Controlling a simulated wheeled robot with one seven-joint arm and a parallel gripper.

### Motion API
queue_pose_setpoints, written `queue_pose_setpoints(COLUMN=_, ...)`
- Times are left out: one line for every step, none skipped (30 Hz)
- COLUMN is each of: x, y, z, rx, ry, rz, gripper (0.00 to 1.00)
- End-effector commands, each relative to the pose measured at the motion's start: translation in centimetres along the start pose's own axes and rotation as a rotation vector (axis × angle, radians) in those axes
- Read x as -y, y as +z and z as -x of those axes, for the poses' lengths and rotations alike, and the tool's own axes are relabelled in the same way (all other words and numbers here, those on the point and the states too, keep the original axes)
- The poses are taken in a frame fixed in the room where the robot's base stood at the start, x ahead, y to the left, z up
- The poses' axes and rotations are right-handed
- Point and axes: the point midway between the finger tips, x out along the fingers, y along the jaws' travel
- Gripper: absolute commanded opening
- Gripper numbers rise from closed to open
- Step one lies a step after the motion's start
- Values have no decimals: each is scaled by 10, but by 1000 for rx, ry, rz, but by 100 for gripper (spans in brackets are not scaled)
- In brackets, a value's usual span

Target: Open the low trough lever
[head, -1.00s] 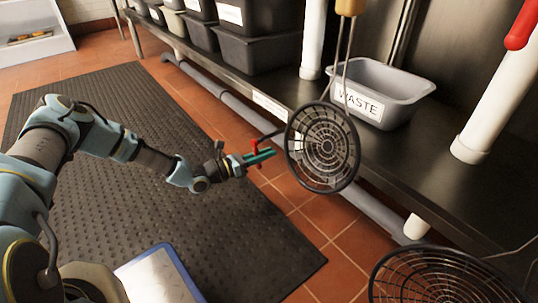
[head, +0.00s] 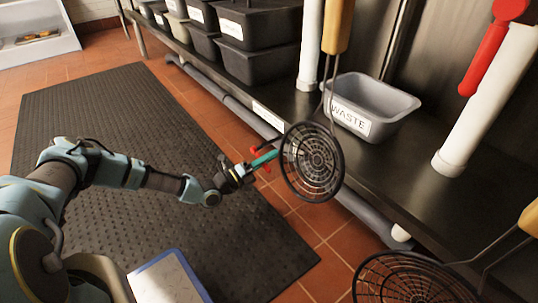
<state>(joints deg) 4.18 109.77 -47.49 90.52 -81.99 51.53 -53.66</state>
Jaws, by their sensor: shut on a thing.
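A small red lever (head: 267,169) shows low in front of the steel bench, just left of a hanging round skimmer. My gripper (head: 264,158), with teal fingers, is shut on this lever; red shows on both sides of the fingers. The skimmer and the fingers hide part of the lever, so its exact angle is hard to tell. A second, larger red lever (head: 484,62) is higher up at the right, by a white pipe, apart from my gripper.
The hanging skimmer (head: 313,160) is right beside my fingertips. Another skimmer (head: 405,280) is at the bottom right. A grey WASTE tub (head: 385,108) and black bins (head: 258,62) stand on the bench shelf (head: 400,170). A dark mat (head: 120,110) covers open floor at the left.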

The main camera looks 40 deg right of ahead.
Motion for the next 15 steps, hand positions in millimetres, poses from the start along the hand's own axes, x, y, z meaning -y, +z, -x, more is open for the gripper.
queue_pose_setpoints(x=4, y=0, z=0, rx=8, ry=0, rz=38, gripper=0)
queue_pose_setpoints(x=5, y=1, z=0, rx=13, ry=0, rz=60, gripper=0)
queue_pose_setpoints(x=6, y=1, z=-1, rx=18, ry=0, rz=88, gripper=0)
queue_pose_setpoints(x=7, y=1, z=-1, rx=23, ry=0, rz=109, gripper=0)
queue_pose_setpoints(x=8, y=1, z=-1, rx=27, ry=0, rz=128, gripper=0)
queue_pose_setpoints(x=9, y=2, z=-1, rx=31, ry=0, rz=153, gripper=0)
queue_pose_setpoints(x=10, y=2, z=-1, rx=35, ry=0, rz=170, gripper=0)
queue_pose_setpoints(x=10, y=2, z=-1, rx=38, ry=0, rz=185, gripper=0)
queue_pose_setpoints(x=11, y=2, z=-2, rx=42, ry=0, rz=205, gripper=0)
queue_pose_setpoints(x=12, y=3, z=-2, rx=44, ry=0, rz=217, gripper=0)
queue_pose_setpoints(x=12, y=3, z=-2, rx=46, ry=0, rz=230, gripper=0)
queue_pose_setpoints(x=12, y=3, z=-2, rx=49, ry=0, rz=244, gripper=0)
queue_pose_setpoints(x=13, y=3, z=-2, rx=50, ry=0, rz=253, gripper=0)
queue_pose_setpoints(x=13, y=3, z=-2, rx=52, ry=0, rz=262, gripper=0)
queue_pose_setpoints(x=13, y=3, z=-2, rx=54, ry=0, rz=273, gripper=0)
